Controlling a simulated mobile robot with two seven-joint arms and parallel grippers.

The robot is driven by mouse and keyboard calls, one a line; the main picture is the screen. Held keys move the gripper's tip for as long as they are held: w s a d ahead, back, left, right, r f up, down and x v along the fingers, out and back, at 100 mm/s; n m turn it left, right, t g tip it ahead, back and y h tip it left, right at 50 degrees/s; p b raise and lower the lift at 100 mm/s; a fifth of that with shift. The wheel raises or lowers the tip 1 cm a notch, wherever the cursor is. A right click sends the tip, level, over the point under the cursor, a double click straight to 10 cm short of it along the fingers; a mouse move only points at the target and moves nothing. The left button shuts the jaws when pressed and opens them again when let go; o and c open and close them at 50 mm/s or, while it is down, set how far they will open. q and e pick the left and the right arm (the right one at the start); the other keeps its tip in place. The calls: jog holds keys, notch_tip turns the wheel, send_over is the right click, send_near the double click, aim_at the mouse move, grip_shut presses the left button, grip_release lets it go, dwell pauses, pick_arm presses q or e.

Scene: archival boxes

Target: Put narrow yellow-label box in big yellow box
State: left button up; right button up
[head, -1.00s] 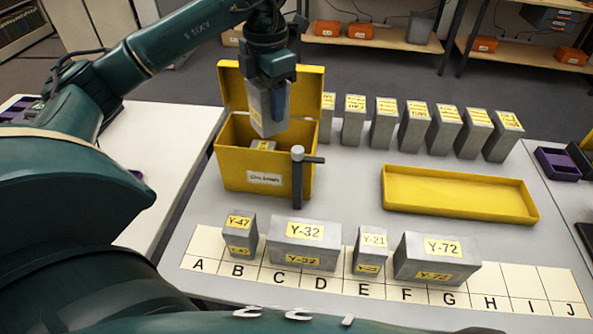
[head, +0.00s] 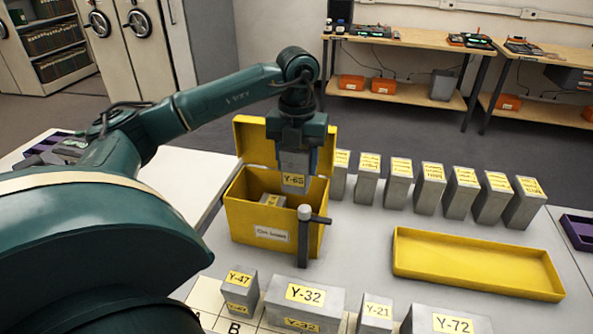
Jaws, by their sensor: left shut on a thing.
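My left gripper (head: 297,140) is shut on a narrow grey box with a yellow label reading Y-65 (head: 292,171). It holds this box upright above the right part of the open big yellow box (head: 245,220). The big yellow box has its lid (head: 253,138) raised at the back and a white label on its front. Another grey box with a yellow label (head: 272,200) is inside it. My right gripper is not in view.
A grey post with a side handle (head: 304,235) stands at the big box's front right. Several grey boxes (head: 430,185) line the back, behind a shallow yellow tray (head: 475,260). More labelled boxes, including Y-32 (head: 305,294), stand on the lettered strip in front.

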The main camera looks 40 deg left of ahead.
aim_at(297, 176)
pick_arm(q)
notch_tip(297, 176, down, 3)
dwell(0.3)
jog(key=shift+f+b, duration=0.35)
jog(key=shift+f, duration=0.25)
jog(key=o, duration=1.1)
jog(key=shift+r, duration=0.1)
notch_tip(297, 176, up, 13)
jog(key=shift+r+p, duration=0.1)
jog(key=shift+p, duration=0.5)
